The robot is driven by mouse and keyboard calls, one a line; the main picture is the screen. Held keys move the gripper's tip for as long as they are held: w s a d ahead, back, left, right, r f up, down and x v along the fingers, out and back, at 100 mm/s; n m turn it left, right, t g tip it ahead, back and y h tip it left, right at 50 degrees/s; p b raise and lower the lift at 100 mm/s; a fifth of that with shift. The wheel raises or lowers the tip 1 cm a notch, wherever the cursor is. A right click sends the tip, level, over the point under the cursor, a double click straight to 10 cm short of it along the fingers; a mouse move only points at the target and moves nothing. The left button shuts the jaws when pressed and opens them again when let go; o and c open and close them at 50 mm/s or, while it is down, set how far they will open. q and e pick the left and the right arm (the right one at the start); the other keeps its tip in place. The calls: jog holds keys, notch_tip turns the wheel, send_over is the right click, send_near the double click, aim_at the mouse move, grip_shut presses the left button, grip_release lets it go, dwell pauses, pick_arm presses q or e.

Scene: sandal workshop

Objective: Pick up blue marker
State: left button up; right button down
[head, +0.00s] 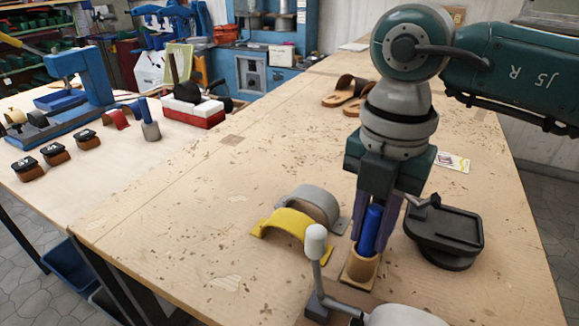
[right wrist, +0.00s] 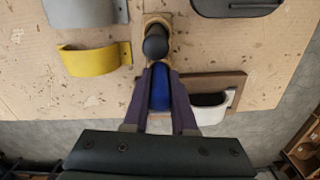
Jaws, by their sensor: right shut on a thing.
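The blue marker (head: 370,232) stands nearly upright, a little tilted, at a tan wooden holder (head: 359,272) on the near part of the workbench. My right gripper (head: 372,235) points down and is shut on the marker, with one purple finger on each side. In the right wrist view the blue marker (right wrist: 160,88) lies between the two fingers (right wrist: 160,85), close to the holder. I cannot tell whether the marker's lower end is clear of the holder. My left gripper is not in view.
Yellow (head: 292,228) and grey (head: 318,203) arched pieces lie left of the holder. A black stand (head: 445,236) is close on its right. A white-knobbed lever (head: 316,245) rises in front. Sandals (head: 346,94) lie farther back. The bench's left middle is clear.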

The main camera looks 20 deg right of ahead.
notch_tip(320, 180, up, 11)
jog(key=shift+w+f, duration=0.1)
notch_tip(320, 180, up, 9)
jog(key=p, duration=0.1)
jog(key=shift+f, duration=0.1)
